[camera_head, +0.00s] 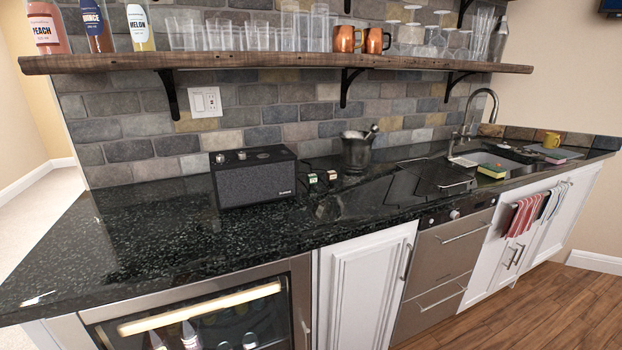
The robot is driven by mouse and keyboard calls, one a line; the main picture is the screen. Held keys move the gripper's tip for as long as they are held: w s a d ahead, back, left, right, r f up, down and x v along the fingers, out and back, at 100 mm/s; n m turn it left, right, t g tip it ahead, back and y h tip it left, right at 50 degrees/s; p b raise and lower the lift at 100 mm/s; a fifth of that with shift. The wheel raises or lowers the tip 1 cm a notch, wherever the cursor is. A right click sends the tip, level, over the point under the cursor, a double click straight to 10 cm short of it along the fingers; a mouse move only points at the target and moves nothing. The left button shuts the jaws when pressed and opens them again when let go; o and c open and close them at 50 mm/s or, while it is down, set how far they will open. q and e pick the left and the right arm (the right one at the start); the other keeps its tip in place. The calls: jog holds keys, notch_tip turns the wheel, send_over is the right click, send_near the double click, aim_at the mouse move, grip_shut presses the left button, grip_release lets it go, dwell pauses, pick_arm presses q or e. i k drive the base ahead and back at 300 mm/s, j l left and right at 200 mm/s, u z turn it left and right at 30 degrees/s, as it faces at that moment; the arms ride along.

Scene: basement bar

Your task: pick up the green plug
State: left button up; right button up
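Two small dark plug-like pieces with light labels stand on the black counter (150,235), just right of a speaker. The left one (312,179) shows a greenish tint on its label. The right one (332,176) shows a pale label with a hint of another colour. They are too small to tell in detail, so I cannot be sure which is the green plug. Neither of my grippers is in view.
A black speaker (254,178) stands left of the small pieces, and a metal bucket (356,152) behind them to the right. A wooden shelf (270,60) with glasses and bottles overhangs the counter. A sink (490,155) is at the right.

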aim_at(311, 179)
jog(key=i+l+u, duration=0.25)
jog(key=l, duration=0.4)
jog(key=i+l+u, duration=0.1)
jog(key=l+u, duration=0.2)
jog(key=l, duration=0.4)
jog(key=l+u, duration=0.25)
jog(key=l, duration=0.45)
jog(key=i, duration=0.05)
